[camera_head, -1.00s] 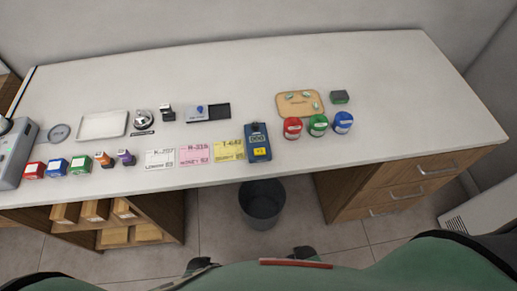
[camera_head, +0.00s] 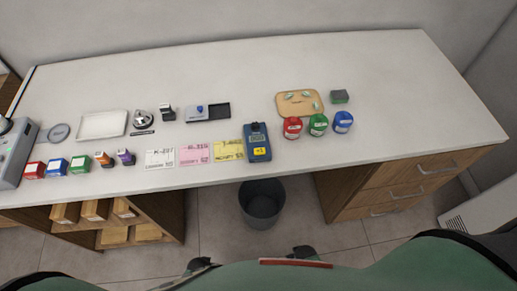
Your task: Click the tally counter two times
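The tally counter (camera_head: 257,143) is a blue device near the counter's front edge, with a small display, a yellow label and a dark button on top. It stands just right of the yellow card. The digits on its display are too small to read. Nothing touches it. Neither of my grippers can be made out; only parts of my own body show along the bottom edge.
Yellow (camera_head: 229,150), pink (camera_head: 195,154) and white (camera_head: 160,158) cards lie left of it. Red (camera_head: 292,128), green (camera_head: 318,125) and blue (camera_head: 343,122) jars stand right, before a wooden tray (camera_head: 285,99). A bin (camera_head: 262,204) stands below. The counter's right end is clear.

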